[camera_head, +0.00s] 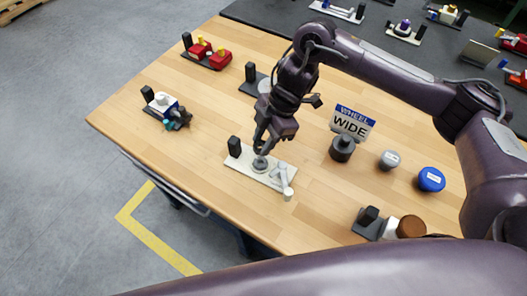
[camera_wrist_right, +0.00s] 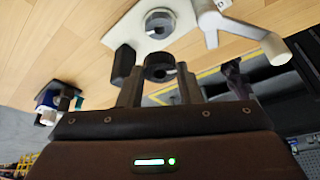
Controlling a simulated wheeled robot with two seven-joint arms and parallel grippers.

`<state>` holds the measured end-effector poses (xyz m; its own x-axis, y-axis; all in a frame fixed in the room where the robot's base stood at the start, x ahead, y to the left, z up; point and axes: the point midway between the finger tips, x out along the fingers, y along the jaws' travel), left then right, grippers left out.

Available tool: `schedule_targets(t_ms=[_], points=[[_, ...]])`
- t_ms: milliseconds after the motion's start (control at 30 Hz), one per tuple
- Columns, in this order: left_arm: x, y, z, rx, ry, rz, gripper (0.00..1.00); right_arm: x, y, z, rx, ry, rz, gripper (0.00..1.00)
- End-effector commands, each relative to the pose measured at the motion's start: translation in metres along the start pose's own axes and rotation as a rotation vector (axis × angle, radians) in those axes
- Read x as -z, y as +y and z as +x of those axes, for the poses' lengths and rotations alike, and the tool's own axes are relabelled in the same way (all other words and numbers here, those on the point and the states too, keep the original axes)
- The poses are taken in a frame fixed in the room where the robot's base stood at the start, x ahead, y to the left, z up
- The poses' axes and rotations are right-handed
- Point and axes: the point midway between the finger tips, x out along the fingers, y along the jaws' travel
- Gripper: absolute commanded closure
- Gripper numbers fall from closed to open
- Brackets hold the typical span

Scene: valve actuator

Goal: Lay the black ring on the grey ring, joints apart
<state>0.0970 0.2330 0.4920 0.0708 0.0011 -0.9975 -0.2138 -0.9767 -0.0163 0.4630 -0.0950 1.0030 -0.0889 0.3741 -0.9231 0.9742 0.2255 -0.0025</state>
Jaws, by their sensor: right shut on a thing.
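My right gripper (camera_head: 261,147) points down over the white base plate (camera_head: 240,164) near the front of the wooden table. In the right wrist view my right gripper (camera_wrist_right: 160,85) is shut on the black ring (camera_wrist_right: 160,68), held between its two fingertips. The grey ring (camera_head: 260,164) lies on the plate just below the fingers. In the wrist view the grey ring (camera_wrist_right: 158,23) shows apart from the black ring, with a gap in its rim. The black ring is hard to make out in the head view. My left gripper is not in view.
The plate also carries a black upright block (camera_head: 234,147) and a white lever handle (camera_head: 283,178). The table in front of the plate is bare.

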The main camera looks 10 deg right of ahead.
Motion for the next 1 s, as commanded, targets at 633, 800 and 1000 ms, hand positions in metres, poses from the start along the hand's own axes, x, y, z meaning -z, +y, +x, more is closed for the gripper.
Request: schedule_targets(t_ms=[633, 800, 1000], points=[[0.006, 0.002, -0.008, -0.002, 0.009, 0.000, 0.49, -0.023, 0.000, 0.056, -0.002, 0.001, -0.002, 0.90], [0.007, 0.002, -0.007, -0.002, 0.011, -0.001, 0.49, -0.023, 0.000, 0.057, -0.001, 0.000, -0.002, 0.90], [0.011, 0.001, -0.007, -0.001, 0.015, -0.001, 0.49, -0.024, 0.000, 0.059, -0.001, 0.000, -0.001, 0.54]])
